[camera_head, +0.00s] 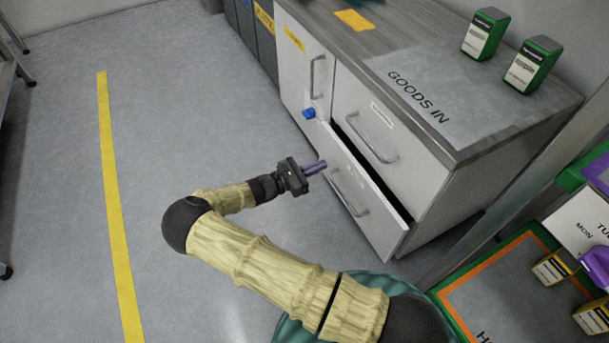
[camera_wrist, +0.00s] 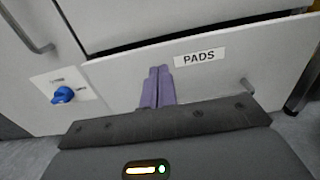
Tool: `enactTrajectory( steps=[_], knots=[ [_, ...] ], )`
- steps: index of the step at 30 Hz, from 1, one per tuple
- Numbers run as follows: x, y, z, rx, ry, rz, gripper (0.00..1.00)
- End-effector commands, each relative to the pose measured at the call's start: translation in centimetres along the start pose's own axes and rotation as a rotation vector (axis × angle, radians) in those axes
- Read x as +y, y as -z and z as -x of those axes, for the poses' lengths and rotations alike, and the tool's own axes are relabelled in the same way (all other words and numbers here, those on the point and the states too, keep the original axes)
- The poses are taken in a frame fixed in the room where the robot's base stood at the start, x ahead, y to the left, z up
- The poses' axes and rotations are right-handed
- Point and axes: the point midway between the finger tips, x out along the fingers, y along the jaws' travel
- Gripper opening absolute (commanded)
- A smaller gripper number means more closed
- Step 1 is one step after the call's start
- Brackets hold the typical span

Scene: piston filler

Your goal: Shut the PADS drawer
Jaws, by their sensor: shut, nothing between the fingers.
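The PADS drawer (camera_head: 362,193) is the lower drawer of the white cabinet and stands partly open, with a dark gap along its top edge. In the wrist view the PADS label (camera_wrist: 199,57) is on its front (camera_wrist: 222,77). Its bar handle (camera_head: 349,192) is on the front, to the right of my gripper in the head view. My gripper (camera_head: 323,165) has its purple fingers together and empty. In the wrist view the fingers (camera_wrist: 157,88) point at the drawer front, left of the label; I cannot tell whether they touch it.
A closed upper drawer (camera_head: 375,115) is above. A cupboard door with a blue knob (camera_head: 309,113) is to the left. The GOODS IN worktop (camera_head: 440,90) holds two green boxes (camera_head: 531,65). A shelf with a green-orange mat (camera_head: 500,285) is at right.

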Motion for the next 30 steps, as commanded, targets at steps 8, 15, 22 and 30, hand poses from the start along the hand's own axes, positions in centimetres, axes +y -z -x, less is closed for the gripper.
enactTrajectory(
  steps=[8, 15, 22, 30],
  knots=[
    [-0.1, 0.4, -4.6, -0.002, 0.003, -0.002, 0.0],
    [0.0, 0.1, -6.4, 0.0, 0.0, -0.002, 0.0],
    [0.0, -0.1, -6.5, 0.0, 0.0, -0.001, 0.0],
    [0.2, -0.2, -6.7, -0.001, -0.008, 0.0, 0.0]
  ],
)
